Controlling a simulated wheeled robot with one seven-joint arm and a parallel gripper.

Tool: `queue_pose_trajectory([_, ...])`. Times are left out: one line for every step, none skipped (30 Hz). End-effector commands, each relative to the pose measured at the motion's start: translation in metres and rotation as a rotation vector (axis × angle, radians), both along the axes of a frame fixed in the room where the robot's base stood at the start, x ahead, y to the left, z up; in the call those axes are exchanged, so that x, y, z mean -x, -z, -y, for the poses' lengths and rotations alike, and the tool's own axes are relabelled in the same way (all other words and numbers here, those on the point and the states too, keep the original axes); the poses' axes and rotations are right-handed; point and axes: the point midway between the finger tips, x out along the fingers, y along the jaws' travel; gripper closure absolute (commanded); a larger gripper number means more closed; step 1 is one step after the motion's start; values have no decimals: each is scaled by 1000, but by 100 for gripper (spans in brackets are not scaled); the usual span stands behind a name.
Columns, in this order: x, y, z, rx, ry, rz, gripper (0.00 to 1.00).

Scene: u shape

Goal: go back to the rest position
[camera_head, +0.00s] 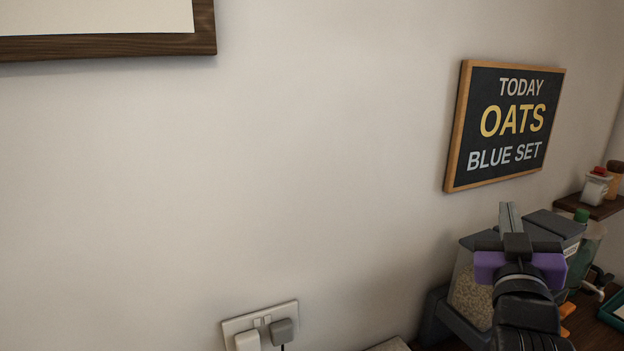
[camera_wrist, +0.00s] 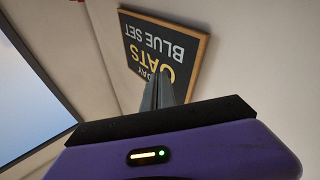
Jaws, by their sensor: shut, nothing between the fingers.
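My gripper (camera_head: 509,216) is at the lower right of the head view, with its purple wrist body below the fingers. The fingers point up and away, in front of the wall and beside a grey-lidded dispenser. In the wrist view the two grey fingers of my gripper (camera_wrist: 164,92) lie together with nothing between them. Behind them the sign shows upside down. The wrist hides part of the dispenser.
A dispenser (camera_head: 467,294) of pale flakes stands on the counter, close to my arm. A chalkboard sign (camera_head: 505,124) reads "TODAY OATS BLUE SET". A small shelf (camera_head: 592,208) holds jars at right. A socket (camera_head: 261,325) has plugs. The wall's middle is clear.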

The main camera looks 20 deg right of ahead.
Motion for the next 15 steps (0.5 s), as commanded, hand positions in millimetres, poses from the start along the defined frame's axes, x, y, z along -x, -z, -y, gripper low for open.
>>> queue_pose_trajectory([-2, 2, -15, 60, -51, 0, 100])
queue_pose_trajectory([-3, 2, -25, 89, -84, 6, 100])
queue_pose_trajectory([-4, 4, -39, 123, -128, 13, 100])
queue_pose_trajectory([-4, 6, -49, 148, -162, 16, 100])
queue_pose_trajectory([-4, 9, -59, 169, -195, 18, 100])
queue_pose_trajectory([-4, 15, -73, 193, -241, 19, 100])
queue_pose_trajectory([-3, 20, -83, 209, -275, 20, 100])
queue_pose_trajectory([-1, 26, -93, 221, -309, 20, 100])
queue_pose_trajectory([2, 34, -106, 235, -354, 17, 100])
queue_pose_trajectory([5, 41, -116, 243, -388, 15, 100])
queue_pose_trajectory([8, 48, -125, 249, -420, 12, 100])
queue_pose_trajectory([13, 59, -137, 252, -465, 9, 100])
queue_pose_trajectory([17, 67, -146, 252, -496, 5, 100])
queue_pose_trajectory([22, 76, -154, 248, -527, -1, 100])
queue_pose_trajectory([29, 88, -165, 243, -567, -8, 100])
